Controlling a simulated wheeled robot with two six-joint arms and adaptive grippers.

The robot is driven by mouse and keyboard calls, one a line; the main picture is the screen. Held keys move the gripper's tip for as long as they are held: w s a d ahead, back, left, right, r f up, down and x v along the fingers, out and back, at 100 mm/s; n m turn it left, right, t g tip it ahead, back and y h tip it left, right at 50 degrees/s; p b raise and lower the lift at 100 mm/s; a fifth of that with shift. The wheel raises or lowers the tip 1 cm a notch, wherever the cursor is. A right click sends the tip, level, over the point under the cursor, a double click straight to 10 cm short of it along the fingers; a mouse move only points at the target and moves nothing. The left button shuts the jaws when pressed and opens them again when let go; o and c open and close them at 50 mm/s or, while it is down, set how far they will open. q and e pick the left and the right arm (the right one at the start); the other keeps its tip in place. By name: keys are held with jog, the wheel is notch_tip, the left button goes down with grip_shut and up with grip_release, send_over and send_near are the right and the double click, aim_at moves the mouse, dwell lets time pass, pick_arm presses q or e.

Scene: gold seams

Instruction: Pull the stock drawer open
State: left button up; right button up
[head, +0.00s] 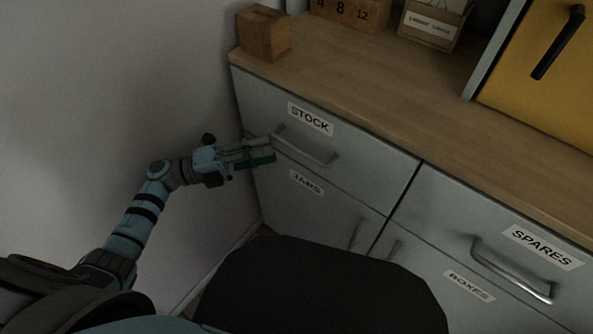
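The stock drawer (365,165) is a grey front under the wooden counter, with a white STOCK label and a metal bar handle (310,152). It looks shut, flush with the fronts beside it. My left gripper (272,149) reaches in from the left, its fingers pointing right at the left end of the handle. The fingers appear a little apart. I cannot tell whether they touch the handle or have it between them. My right gripper is out of view.
Below is the JARS door (330,205). To the right are the SPARES drawer (440,210) and the BOXES door (420,262). A wooden block (264,33) stands on the counter (400,85). A plain wall (110,90) is close on the left.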

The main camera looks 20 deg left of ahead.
aim_at(296, 147)
pick_arm(q)
jog(key=shift+m+g, duration=0.5)
jog(key=x, duration=0.5)
jog(key=s+x, duration=0.1)
jog(key=x, duration=0.1)
jog(key=shift+w+d+r, duration=0.2)
jog(key=shift+d+r, duration=0.2)
jog(key=shift+r, duration=0.05)
grip_shut()
